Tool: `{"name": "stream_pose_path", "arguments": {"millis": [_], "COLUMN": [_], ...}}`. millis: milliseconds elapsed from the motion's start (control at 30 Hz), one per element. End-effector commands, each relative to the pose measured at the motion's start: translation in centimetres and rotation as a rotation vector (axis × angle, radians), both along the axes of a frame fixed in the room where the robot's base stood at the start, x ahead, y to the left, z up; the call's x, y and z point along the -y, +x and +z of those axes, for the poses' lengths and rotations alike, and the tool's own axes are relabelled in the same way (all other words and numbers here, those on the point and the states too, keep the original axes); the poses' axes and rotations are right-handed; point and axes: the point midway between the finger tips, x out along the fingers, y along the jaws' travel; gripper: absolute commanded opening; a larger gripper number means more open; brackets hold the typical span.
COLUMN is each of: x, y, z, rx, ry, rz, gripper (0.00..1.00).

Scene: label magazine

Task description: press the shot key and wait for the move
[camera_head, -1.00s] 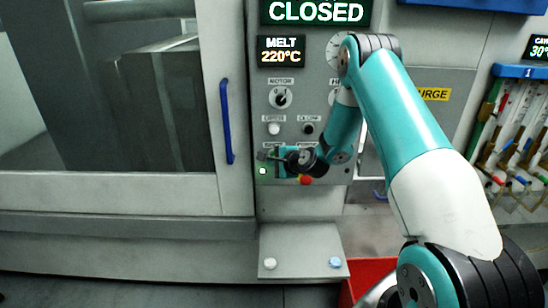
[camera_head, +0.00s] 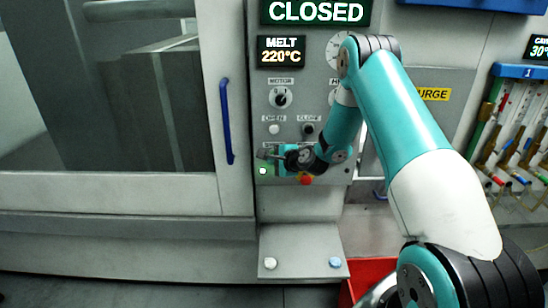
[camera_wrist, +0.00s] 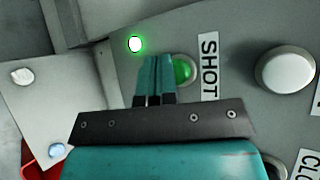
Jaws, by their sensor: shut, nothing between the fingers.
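The green shot key (camera_wrist: 182,71) shows in the wrist view, just left of its SHOT label (camera_wrist: 208,66). My gripper (camera_wrist: 155,60) is shut and empty. Its teal fingertips overlap the key's left edge in that picture; whether they touch it I cannot tell. In the head view my gripper (camera_head: 265,154) is at the lower left of the control panel, and my wrist hides the key. A lit green lamp (camera_wrist: 134,44) sits up and left of the fingertips; it also shows in the head view (camera_head: 263,171).
A white button (camera_wrist: 285,70) is right of the label. A red knob (camera_head: 306,180) is below my wrist. A ledge (camera_head: 300,247) with two buttons juts out below. The blue door handle (camera_head: 227,122) is left. Displays read CLOSED (camera_head: 316,12) and MELT 220°C (camera_head: 281,51).

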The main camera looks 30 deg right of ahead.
Motion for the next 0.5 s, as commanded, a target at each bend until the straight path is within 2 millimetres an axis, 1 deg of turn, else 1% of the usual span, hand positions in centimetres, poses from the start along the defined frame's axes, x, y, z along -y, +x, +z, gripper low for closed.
{"name": "stream_pose_path", "arguments": {"millis": [500], "x": [0.36], "y": [0.54], "z": [0.0], "rx": [0.001], "ry": [-0.001], "rz": [0.0], "gripper": [0.0]}}
